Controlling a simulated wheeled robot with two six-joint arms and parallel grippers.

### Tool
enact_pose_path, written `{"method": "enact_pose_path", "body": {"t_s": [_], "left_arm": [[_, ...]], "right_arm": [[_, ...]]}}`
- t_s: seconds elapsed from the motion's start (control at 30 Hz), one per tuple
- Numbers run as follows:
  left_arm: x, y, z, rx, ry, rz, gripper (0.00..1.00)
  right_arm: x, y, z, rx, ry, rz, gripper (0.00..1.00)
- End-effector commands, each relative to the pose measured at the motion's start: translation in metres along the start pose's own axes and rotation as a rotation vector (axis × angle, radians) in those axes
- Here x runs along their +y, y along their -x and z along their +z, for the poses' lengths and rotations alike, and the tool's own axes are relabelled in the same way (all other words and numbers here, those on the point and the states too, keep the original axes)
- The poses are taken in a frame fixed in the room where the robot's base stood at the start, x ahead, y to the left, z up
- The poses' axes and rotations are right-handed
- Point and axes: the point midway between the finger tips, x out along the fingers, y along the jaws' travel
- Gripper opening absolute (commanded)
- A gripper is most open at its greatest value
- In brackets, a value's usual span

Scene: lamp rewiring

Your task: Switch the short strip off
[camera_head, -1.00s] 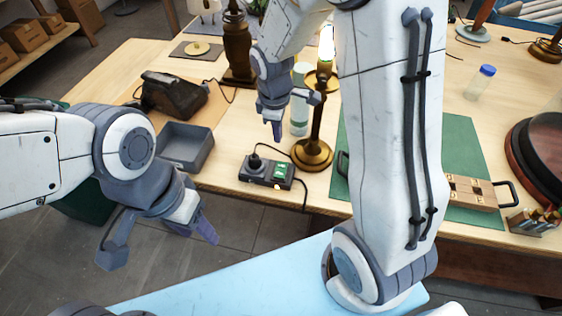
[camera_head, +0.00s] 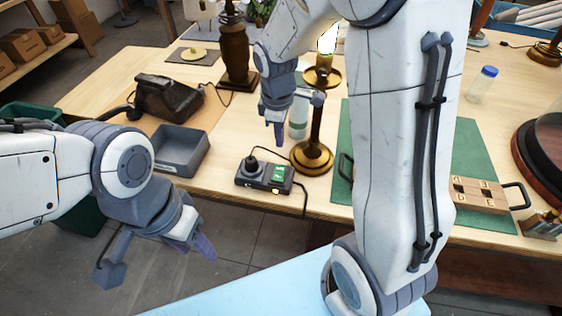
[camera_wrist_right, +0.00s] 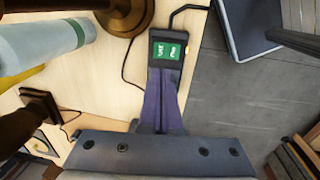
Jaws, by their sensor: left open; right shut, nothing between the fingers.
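The short strip (camera_head: 264,175) is a small dark power strip near the front edge of the wooden table. It has a plug in its left part, a green switch (camera_head: 279,173) at its right and a small orange light on its front side. My right gripper (camera_head: 279,140) is shut and empty, pointing down just above and behind the strip. In the right wrist view its closed fingers (camera_wrist_right: 160,105) reach toward the strip's green-switch end (camera_wrist_right: 168,50); I cannot tell whether they touch. My left gripper (camera_head: 155,256) is open and empty in front of the table.
A brass lamp (camera_head: 312,157) with a lit bulb stands just right of the strip. A grey tray (camera_head: 181,150) lies to the left. A pale cylinder (camera_head: 299,118) stands behind. A black cord hangs over the table edge. A wooden block with handles (camera_head: 480,193) lies right.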

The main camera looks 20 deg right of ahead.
Motion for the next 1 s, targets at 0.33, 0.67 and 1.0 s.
{"method": "enact_pose_path", "body": {"t_s": [0.33,0.67,1.0], "left_arm": [[0.000,0.004,0.000,0.000,0.000,0.000,0.50],[0.001,0.007,0.000,0.000,0.000,0.000,0.50],[0.001,0.007,0.000,0.000,0.000,0.000,0.50]], "right_arm": [[-0.001,-0.075,0.001,-0.004,0.000,-0.006,0.00],[0.000,-0.114,0.000,-0.001,0.000,-0.001,0.00],[0.000,-0.117,0.000,0.000,0.000,0.000,0.00]]}}
